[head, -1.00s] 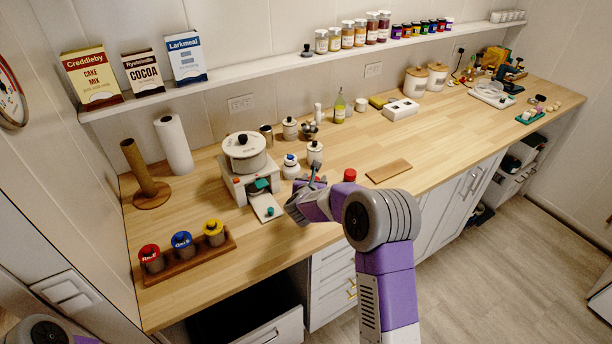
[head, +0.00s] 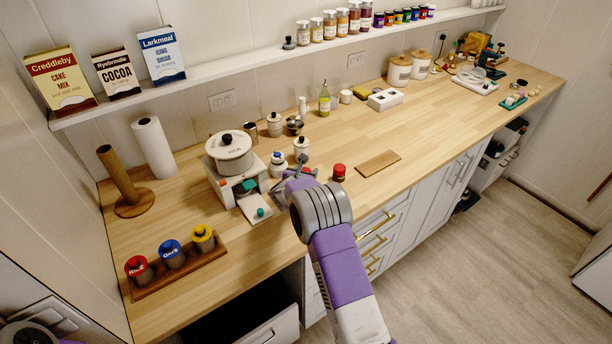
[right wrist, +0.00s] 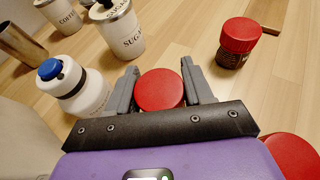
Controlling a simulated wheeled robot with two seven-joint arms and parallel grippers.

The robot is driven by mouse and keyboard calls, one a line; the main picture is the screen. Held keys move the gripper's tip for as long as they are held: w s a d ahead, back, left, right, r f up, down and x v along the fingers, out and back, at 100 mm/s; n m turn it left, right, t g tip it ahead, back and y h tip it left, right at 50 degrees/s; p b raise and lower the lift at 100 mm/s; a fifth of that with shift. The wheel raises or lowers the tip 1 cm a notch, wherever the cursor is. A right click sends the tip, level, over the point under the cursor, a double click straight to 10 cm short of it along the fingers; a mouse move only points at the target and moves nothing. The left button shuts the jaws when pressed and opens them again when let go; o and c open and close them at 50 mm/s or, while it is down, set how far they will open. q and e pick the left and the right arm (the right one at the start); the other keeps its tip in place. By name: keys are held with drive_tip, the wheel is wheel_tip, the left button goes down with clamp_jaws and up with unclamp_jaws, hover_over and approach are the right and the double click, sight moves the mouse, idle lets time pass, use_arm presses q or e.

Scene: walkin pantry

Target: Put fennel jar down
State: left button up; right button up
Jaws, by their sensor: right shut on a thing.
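Part of another red round thing (right wrist: 290,156) shows at the lower right there. My left gripper is not in view.
A white bottle with a blue cap (right wrist: 80,88) and a sugar canister (right wrist: 119,30) stand close by the gripper. A wooden board (head: 378,163) lies to the right. Bare counter (head: 450,120) lies further right.

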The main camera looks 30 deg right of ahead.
drive_tip(key=shift+w+f, duration=0.1)
drive_tip(key=shift+f, duration=0.55)
drive_tip(key=shift+f, duration=0.1)
drive_tip(key=o, duration=1)
